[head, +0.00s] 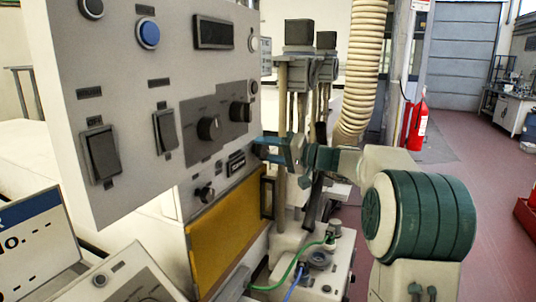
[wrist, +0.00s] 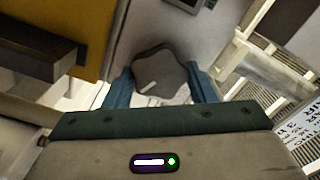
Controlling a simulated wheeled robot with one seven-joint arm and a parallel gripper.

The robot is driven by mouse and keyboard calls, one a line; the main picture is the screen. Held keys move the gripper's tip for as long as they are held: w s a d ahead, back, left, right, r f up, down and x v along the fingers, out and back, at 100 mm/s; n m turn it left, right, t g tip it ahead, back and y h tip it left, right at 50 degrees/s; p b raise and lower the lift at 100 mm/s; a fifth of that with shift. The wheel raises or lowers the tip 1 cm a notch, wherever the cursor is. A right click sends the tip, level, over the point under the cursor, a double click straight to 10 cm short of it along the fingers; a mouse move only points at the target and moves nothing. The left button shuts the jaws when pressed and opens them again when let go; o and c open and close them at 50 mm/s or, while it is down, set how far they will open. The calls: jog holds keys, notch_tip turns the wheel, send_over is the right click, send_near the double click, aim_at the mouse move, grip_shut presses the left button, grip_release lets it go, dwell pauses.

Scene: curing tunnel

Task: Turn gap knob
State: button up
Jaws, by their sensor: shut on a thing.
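A dark grey lobed knob (wrist: 160,72) with a short white pointer mark sits on a light grey panel face in the wrist view. The mark points to the lower left of that picture. My gripper (wrist: 163,88) has one blue finger on each side of the knob and is shut on it. In the head view my gripper (head: 264,147) reaches left to the edge of the lower panel, beside the small dark display (head: 236,163). The held knob cannot be made out there. No label for it is readable.
The upper control panel (head: 180,75) carries other knobs (head: 209,128), rockers and a blue button (head: 148,33). A yellow panel (head: 228,235) lies below my gripper. Posts (head: 283,110) and a ribbed hose (head: 361,60) stand close behind. Open floor (head: 480,180) lies right.

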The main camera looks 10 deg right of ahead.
jog(key=m, duration=0.4)
jog(key=shift+m, duration=0.3)
jog(key=m+p, duration=0.2)
jog(key=m, duration=0.2)
jog(key=shift+m, duration=0.3)
jog(key=m+p, duration=0.4)
jog(key=m, duration=0.1)
jog(key=m+p, duration=0.2)
jog(key=m, duration=0.1)
jog(key=shift+f+m+p, duration=0.1)
jog(key=shift+m+p, duration=0.3)
jog(key=shift+f+m, duration=0.1)
jog(key=shift+m, duration=0.2)
jog(key=shift+s+f+p, duration=0.1)
jog(key=shift+p, duration=0.25)
jog(key=o, duration=1)
